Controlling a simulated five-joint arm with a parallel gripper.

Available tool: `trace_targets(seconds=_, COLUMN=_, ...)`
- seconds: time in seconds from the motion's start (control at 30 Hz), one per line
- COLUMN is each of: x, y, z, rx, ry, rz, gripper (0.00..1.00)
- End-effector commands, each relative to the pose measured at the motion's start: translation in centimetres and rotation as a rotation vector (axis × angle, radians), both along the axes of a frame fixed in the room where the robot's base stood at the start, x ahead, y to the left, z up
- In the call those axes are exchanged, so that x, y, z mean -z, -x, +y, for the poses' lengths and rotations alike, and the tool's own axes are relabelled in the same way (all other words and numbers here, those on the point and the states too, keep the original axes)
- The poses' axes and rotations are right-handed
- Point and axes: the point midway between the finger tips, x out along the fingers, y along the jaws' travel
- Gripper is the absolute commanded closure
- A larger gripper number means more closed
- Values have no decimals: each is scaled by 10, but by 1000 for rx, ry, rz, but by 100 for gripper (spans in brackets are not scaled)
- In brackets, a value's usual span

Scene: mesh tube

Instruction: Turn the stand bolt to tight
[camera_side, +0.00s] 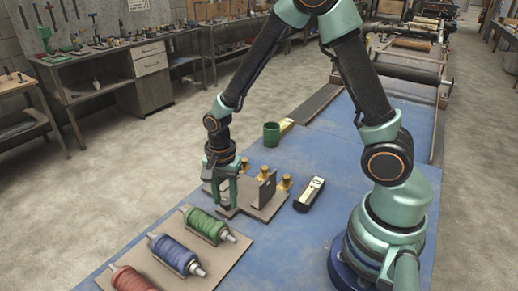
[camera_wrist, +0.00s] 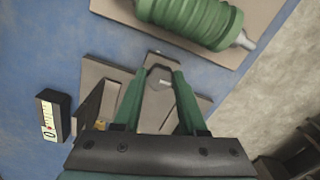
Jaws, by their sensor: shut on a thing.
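The stand (camera_side: 262,198) is a low grey-brown base with an upright plate, on the blue table. It also shows in the wrist view (camera_wrist: 100,75). My gripper (camera_side: 223,205) points down at the stand's left end. In the wrist view my green fingers (camera_wrist: 162,78) are shut on the stand bolt (camera_wrist: 160,76), a grey bolt head with a finger on each side. In the side view the fingers hide the bolt. How tight the bolt sits cannot be told.
Green (camera_side: 206,226), blue (camera_side: 175,254) and red (camera_side: 132,281) spools lie on a board in front of the stand. A black meter (camera_side: 310,193) lies right of it. Brass knobs (camera_side: 285,183) stand by the plate. A green cup (camera_side: 271,134) is behind.

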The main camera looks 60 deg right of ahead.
Motion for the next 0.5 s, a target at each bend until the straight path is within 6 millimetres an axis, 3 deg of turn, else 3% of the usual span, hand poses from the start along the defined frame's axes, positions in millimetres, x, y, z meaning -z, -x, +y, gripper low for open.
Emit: trace_targets(seconds=0.5, x=-1, y=-1, z=0, rx=48, ry=0, rz=-1, gripper=100)
